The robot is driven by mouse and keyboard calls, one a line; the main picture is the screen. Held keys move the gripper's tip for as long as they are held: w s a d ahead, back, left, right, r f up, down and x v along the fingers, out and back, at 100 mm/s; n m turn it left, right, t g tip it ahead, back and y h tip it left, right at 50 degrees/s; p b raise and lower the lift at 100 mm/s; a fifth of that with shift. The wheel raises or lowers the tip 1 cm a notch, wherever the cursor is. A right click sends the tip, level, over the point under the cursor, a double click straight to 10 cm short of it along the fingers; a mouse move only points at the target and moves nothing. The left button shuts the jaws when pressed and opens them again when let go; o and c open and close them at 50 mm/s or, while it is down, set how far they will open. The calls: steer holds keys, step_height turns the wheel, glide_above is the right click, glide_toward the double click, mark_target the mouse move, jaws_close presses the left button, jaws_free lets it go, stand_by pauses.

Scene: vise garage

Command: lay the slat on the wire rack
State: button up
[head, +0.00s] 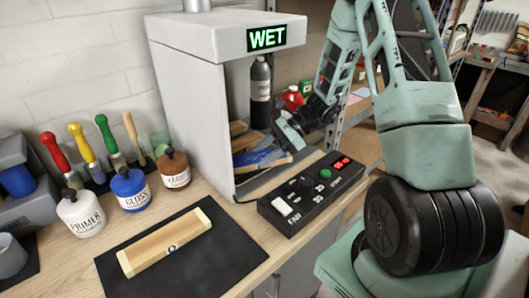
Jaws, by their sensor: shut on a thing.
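A wooden slat with a wet-looking blue face (262,158) is inside the white spray booth (185,110), tilted, with a bare wood end to the right. My gripper (285,140) reaches into the booth's open right side and is shut at the slat's upper edge; its fingertips are small and partly hidden. Brown wooden pieces (240,140) are behind the blue slat. I cannot clearly make out the wire rack.
A black control box (305,190) with buttons sits in front of the booth opening. A dark spray bottle (261,90) stands in the booth. Primer (82,213), gloss (130,190) and varnish (174,170) jars line the left, with brushes behind. A lit sign reads WET (267,38).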

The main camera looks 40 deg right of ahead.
steer(key=shift+f, duration=0.2)
steer(key=o, duration=1.2)
steer(key=shift+o, duration=0.2)
steer(key=shift+d, duration=0.1)
steer(key=b+v, duration=0.1)
steer(key=v, duration=1.6)
steer(key=shift+d, duration=0.15)
